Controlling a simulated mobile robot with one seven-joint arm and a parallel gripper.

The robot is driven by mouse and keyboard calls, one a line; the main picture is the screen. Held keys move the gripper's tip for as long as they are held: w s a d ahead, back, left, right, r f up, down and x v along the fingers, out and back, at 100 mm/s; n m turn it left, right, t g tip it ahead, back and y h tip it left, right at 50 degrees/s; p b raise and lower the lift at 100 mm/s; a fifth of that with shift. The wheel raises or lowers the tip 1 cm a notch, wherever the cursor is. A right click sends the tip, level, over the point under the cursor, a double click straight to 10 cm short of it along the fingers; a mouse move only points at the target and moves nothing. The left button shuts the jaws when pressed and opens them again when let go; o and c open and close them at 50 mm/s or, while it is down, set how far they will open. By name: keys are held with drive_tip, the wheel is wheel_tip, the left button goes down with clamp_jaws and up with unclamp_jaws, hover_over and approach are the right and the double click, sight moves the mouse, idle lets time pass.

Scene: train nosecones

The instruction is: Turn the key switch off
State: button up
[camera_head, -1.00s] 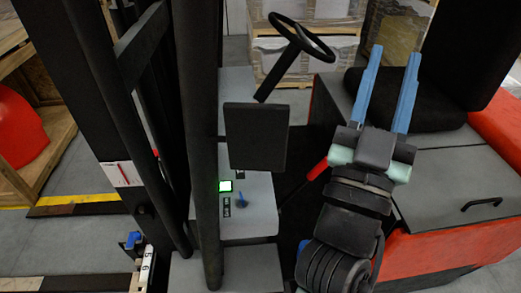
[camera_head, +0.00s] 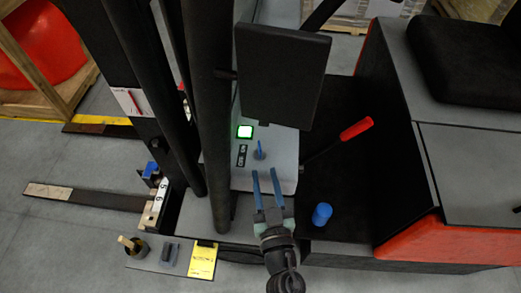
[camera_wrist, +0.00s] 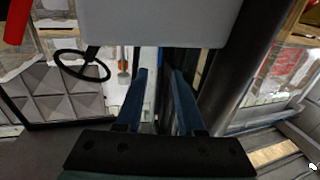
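The key switch (camera_head: 259,150) is a small blue key standing on the grey control panel (camera_head: 275,170) of the forklift. A lit green indicator (camera_head: 245,132) sits up and left of it, with small black on/off labels between. My gripper (camera_head: 265,172) has two blue fingers, open and empty, pointing at the panel just below the key in the head view. I cannot tell the exact gap to the key. In the wrist view the open fingers (camera_wrist: 160,75) show with nothing between them, and I do not make out the key there.
A dark screen (camera_head: 282,75) hangs above the panel, and a black mast post (camera_head: 207,110) stands left of it. A red-handled lever (camera_head: 356,129) and a blue cylinder (camera_head: 322,214) are to the right. The wrist view shows the steering wheel (camera_wrist: 82,66).

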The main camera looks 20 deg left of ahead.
sight(261, 154)
drive_tip(key=x, duration=0.7)
drive_tip(key=shift+w+a+b, duration=0.1)
drive_tip(key=shift+w+b, duration=0.2)
drive_tip(key=shift+b, duration=0.1)
drive_tip(key=shift+c, duration=0.3)
clamp_jaws()
